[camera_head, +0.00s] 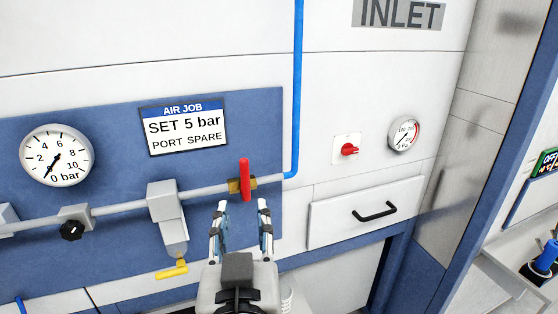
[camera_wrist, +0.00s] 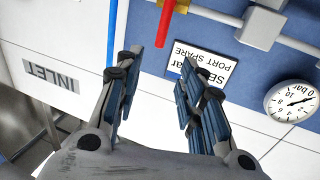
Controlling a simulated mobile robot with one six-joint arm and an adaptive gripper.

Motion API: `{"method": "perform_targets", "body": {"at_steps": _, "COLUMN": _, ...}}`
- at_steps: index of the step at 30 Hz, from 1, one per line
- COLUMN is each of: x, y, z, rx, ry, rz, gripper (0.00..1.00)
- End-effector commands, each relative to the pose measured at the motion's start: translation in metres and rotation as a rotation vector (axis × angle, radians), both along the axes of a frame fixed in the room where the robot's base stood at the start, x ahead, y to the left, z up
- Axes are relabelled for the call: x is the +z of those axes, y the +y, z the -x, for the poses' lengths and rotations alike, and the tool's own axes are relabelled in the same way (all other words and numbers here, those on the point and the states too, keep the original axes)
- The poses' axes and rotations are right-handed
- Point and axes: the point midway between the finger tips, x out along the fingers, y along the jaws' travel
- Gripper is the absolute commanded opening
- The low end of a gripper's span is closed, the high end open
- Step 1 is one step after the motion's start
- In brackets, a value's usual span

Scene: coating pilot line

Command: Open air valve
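The air valve's red lever handle (camera_head: 245,180) stands upright, across the grey pipe, on a brass body (camera_head: 235,186) at the right end of the blue panel. My gripper (camera_head: 240,207) is open and empty, just below and in front of the valve in the head view. In the wrist view the red handle (camera_wrist: 167,22) shows at the top, beyond and between the open fingers (camera_wrist: 160,62). No contact with the handle is visible. The pressure gauge (camera_head: 57,155) at the left has its needle near 0 bar. A sign (camera_head: 184,125) reads "SET 5 bar, PORT SPARE".
A blue hose (camera_head: 297,90) runs up from the pipe's right end. A filter unit (camera_head: 168,215) with a yellow lever (camera_head: 172,270) and a black knob (camera_head: 72,230) sit left of the valve. A red rotary switch (camera_head: 349,149), small gauge (camera_head: 404,134) and drawer handle (camera_head: 374,212) are right.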

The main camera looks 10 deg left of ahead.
Motion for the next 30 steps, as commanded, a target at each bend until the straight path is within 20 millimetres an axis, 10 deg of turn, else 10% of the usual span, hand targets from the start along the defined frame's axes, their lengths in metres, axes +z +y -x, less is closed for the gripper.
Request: {"method": "perform_targets", "body": {"at_steps": 30, "x": 0.000, "y": 0.046, "z": -0.158, "rx": 0.001, "ry": 0.003, "rz": -0.002, "gripper": 0.36}}
